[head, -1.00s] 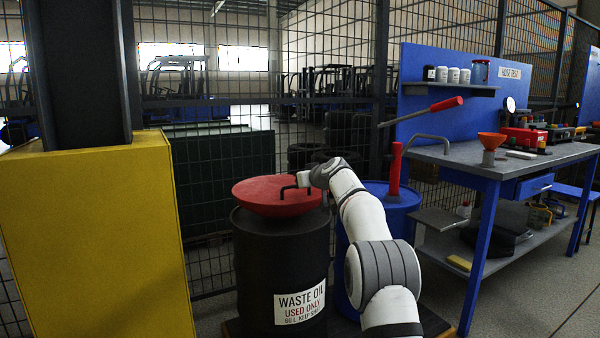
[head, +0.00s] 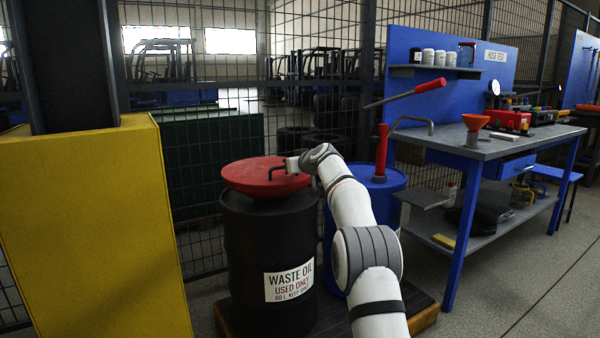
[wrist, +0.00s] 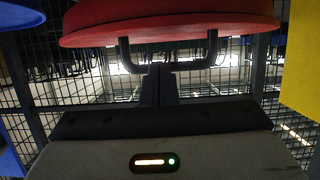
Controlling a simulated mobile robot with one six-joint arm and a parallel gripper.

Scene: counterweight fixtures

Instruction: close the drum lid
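The round red drum lid (head: 245,172) lies over the mouth of the black waste oil drum (head: 245,250) in the head view. I cannot tell whether it sits flush on the rim. The lid (wrist: 170,18) also fills the top of the wrist view, with its dark U-shaped handle (wrist: 205,60) below it. My gripper (head: 284,166) is at the handle on the lid's right side. In the wrist view, my gripper's fingers (wrist: 160,70) are close together at the middle of the handle's bar and appear shut on it. The exact contact is dark.
A blue drum (head: 395,184) with a red-handled pump stands right of the black drum. A yellow block (head: 90,230) around a dark post stands at the left. A blue-legged workbench (head: 500,148) is at the right. Wire mesh fencing runs behind; the floor at front right is clear.

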